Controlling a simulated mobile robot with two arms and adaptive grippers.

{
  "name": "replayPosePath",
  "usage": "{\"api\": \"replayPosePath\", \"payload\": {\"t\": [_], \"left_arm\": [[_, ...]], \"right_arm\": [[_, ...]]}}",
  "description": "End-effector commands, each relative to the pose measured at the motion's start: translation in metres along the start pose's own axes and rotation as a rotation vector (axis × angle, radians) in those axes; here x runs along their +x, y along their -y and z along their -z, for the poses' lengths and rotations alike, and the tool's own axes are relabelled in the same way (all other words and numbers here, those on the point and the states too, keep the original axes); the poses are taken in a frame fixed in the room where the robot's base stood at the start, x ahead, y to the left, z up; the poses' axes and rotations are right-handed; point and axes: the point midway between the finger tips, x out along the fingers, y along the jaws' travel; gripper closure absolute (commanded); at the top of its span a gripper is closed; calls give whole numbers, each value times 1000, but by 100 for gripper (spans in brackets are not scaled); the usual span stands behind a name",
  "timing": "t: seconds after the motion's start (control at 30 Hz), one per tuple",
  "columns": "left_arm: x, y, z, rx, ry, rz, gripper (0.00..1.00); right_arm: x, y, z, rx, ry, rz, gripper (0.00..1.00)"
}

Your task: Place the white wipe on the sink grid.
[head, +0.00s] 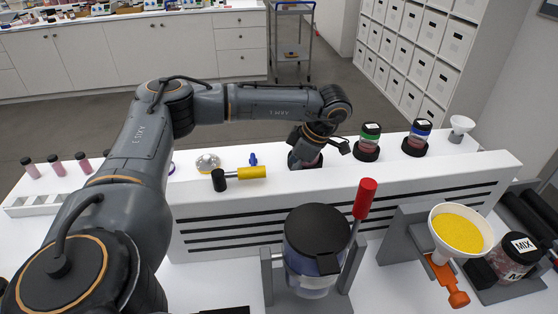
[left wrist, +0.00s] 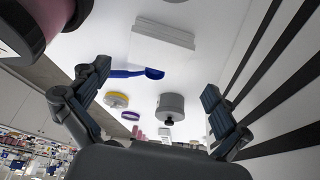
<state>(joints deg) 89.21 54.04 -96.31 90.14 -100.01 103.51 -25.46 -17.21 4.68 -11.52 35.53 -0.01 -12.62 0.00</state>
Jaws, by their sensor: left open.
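A flat white layered square (left wrist: 163,35) lies on the white surface at the top of the left wrist view. It may be the white wipe, but I cannot tell for sure. I cannot make out the wipe in the head view, where my arm hides part of the bench. My left gripper (head: 320,146) is low over the bench behind the slatted panel, close to a dark-based jar. In the left wrist view my left gripper (left wrist: 156,82) has its fingers spread, with nothing held between them. I see nothing that is clearly the sink grid. My right gripper is not in view.
A blue scoop (left wrist: 140,73) and a grey round item (left wrist: 170,105) lie near the white square.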

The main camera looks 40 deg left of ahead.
Motion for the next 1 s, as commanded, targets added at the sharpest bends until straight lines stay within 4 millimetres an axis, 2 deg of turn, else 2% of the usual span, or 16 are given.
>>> {"api": "replayPosePath", "payload": {"t": [0.1,0.27,0.43,0.6,0.87,1.0], "left_arm": [[13,0,1,0,-1,0,0],[23,0,1,1,-2,1,0],[46,-2,2,1,-3,2,0],[67,-2,0,1,0,0,0],[71,-3,0,1,1,-1,0],[70,-3,0,1,1,-1,26]], "right_arm": [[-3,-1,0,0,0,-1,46],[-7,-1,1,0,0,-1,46],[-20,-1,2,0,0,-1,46],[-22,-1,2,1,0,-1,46],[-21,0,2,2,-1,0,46],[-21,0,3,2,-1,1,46]]}}
